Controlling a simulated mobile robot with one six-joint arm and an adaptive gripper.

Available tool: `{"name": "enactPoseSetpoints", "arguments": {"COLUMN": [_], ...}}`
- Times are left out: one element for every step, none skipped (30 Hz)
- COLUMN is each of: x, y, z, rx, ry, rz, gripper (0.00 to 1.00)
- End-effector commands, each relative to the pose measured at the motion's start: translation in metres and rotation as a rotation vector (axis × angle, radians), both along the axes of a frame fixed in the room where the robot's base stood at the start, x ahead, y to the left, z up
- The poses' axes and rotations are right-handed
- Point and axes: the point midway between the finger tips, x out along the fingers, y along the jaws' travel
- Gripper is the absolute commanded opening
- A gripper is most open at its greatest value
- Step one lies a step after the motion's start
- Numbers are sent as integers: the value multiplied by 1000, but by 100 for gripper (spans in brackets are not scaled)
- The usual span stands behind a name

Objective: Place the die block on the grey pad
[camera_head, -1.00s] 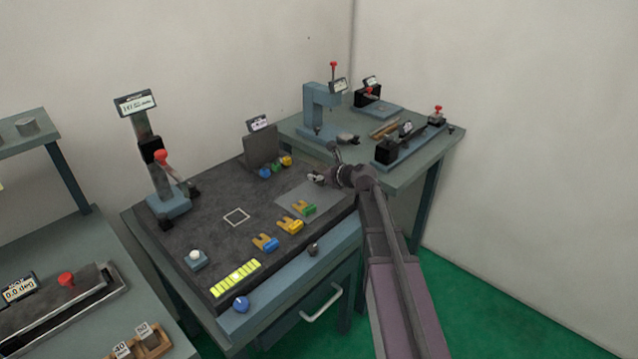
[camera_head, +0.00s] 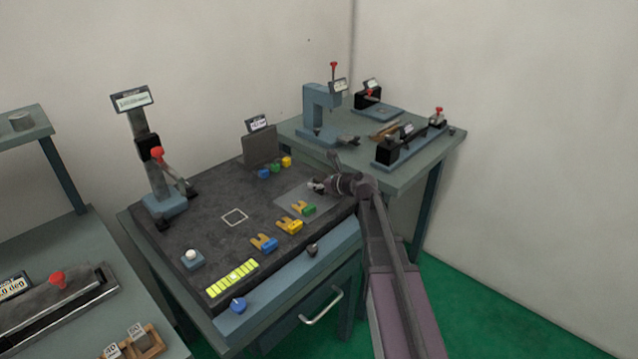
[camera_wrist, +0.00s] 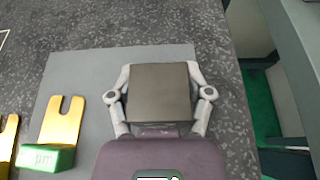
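The dark grey die block (camera_wrist: 161,92) fills the space between the two fingers of my gripper (camera_wrist: 161,98) in the wrist view. The fingers lie against its left and right sides, so my gripper looks shut on it. The lighter grey pad (camera_wrist: 90,75) shows behind and around the block; it also shows in the head view (camera_head: 288,199). In the head view my gripper (camera_head: 317,187) is over the right part of the pad, and the block is too small and covered to make out. Whether the block touches the pad cannot be told.
A plate stand (camera_head: 261,149) and small coloured pieces are behind. The table's right edge is close to my gripper.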

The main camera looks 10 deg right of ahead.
Motion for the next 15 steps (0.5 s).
{"name": "enactPoseSetpoints", "arguments": {"x": [0, 0, 0, 0, 0, 0, 0, 0, 0, 0, 0, 0, 0, 0, 0], "y": [0, 0, 0, 0, 0, 0, 0, 0, 0, 0, 0, 0, 0, 0, 0], "z": [0, 0, 0, 0, 0, 0, 0, 0, 0, 0, 0, 0, 0, 0, 0], "rx": [-1, -1, -1, -1, -1, -1, -1, -1, -1, -1, -1, -1, -1, -1, -1], "ry": [0, 0, 0, 0, 0, 0, 0, 0, 0, 0, 0, 0, 0, 0, 0], "rz": [0, 0, 0, 0, 0, 0, 0, 0, 0, 0, 0, 1, 1, 1, 1], "gripper": [75, 84, 96, 100, 100, 100, 100, 100, 100, 100, 100, 100, 100, 100, 100]}}
